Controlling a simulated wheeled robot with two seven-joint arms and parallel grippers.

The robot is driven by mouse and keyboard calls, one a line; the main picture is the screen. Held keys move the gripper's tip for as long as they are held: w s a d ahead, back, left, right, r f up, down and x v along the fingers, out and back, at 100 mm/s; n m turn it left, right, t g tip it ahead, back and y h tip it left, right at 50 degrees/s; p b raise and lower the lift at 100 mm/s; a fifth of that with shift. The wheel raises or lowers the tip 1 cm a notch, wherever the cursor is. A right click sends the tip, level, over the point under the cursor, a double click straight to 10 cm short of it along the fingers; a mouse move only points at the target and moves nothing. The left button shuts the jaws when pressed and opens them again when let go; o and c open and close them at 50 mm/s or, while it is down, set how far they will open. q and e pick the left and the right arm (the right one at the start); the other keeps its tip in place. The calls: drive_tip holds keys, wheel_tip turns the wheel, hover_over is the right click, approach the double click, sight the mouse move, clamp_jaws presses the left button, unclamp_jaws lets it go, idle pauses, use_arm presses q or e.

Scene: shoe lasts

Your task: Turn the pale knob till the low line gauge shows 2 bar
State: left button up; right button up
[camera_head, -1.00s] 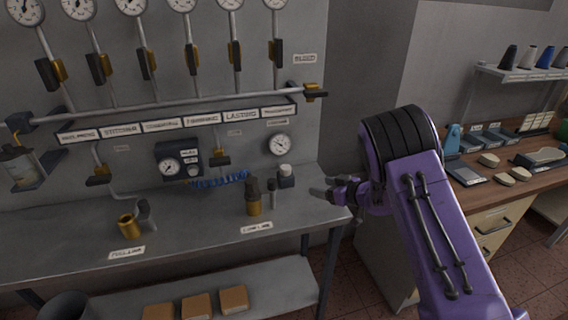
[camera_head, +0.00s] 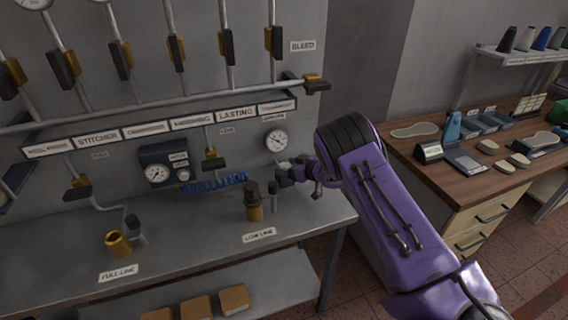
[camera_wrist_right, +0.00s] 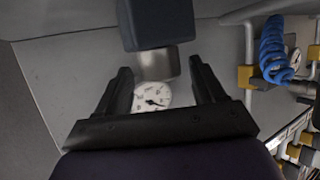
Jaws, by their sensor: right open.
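The pale knob (camera_head: 284,166) sits on top of a dark block on the bench, below the round white gauge (camera_head: 275,140) on the panel. In the head view my right gripper (camera_head: 288,175) is at the knob and hides part of it. In the right wrist view the open fingers (camera_wrist_right: 161,68) stand one on each side of the pale knob (camera_wrist_right: 157,65), with the dark block above it in the picture. I cannot tell whether they touch it. The gauge (camera_wrist_right: 151,97) shows between the fingers; its numbers are too small to read. My left gripper is not in view.
A dark and brass fitting (camera_head: 253,203) stands left of the knob, behind the low line label (camera_head: 259,235). A blue coiled hose (camera_head: 215,184) and another gauge unit (camera_head: 163,166) are further left. A wooden bench (camera_head: 440,180) with shoe parts is at right.

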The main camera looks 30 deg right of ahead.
drive_tip(key=shift+x, duration=0.85)
drive_tip(key=shift+a+r, duration=0.1)
drive_tip(key=shift+r, duration=0.05)
drive_tip(key=shift+s, duration=0.1)
drive_tip(key=c, duration=1)
drive_tip(key=shift+o, duration=0.2)
drive_tip(key=shift+n+y, duration=0.3)
drive_tip(key=shift+y, duration=0.1)
